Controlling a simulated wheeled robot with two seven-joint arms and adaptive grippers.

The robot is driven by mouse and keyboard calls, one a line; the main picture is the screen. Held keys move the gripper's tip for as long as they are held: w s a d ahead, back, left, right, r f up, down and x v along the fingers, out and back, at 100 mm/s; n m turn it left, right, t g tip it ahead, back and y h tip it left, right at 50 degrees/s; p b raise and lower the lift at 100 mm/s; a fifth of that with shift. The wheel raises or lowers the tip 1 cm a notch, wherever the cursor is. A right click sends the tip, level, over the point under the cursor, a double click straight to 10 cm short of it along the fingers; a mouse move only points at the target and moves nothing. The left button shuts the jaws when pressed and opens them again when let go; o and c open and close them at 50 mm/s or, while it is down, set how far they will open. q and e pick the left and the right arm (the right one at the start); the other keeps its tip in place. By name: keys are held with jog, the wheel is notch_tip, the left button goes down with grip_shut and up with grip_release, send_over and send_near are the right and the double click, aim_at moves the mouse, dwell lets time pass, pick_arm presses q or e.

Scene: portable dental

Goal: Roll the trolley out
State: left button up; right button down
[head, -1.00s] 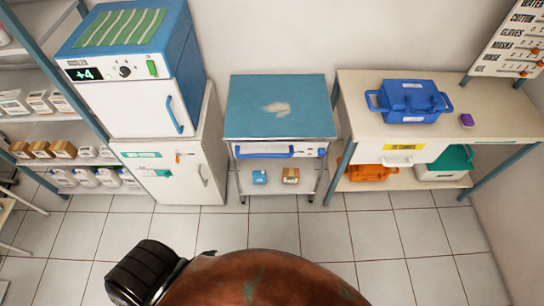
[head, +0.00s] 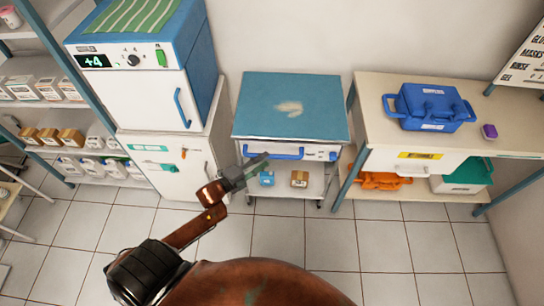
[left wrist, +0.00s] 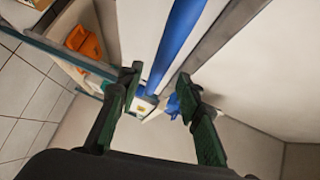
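The trolley (head: 270,90) stands against the wall between the cabinet and the bench. It has a worn blue top, a blue bar handle (head: 288,153) on its front and a lower shelf with a blue box (head: 266,179) and a brown box (head: 299,179). My left gripper (head: 258,163) is at the left end of the handle. In the left wrist view, the left gripper (left wrist: 160,88) has its dark green fingers apart, and the blue handle (left wrist: 175,45) shows in the gap between them. I cannot tell whether they touch it. My right gripper is out of view.
A white cabinet (head: 165,160) with a blue-sided fridge (head: 145,95) on it stands close at left. A bench (head: 375,95) with a blue case (head: 430,107) stands close at right. The tiled floor in front of the trolley is clear.

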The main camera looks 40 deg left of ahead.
aim_at(271, 156)
pick_arm(q)
jog(key=b+x, duration=0.1)
jog(key=x, duration=0.4)
jog(key=shift+f, duration=0.1)
jog(key=shift+c, duration=0.7)
grip_shut()
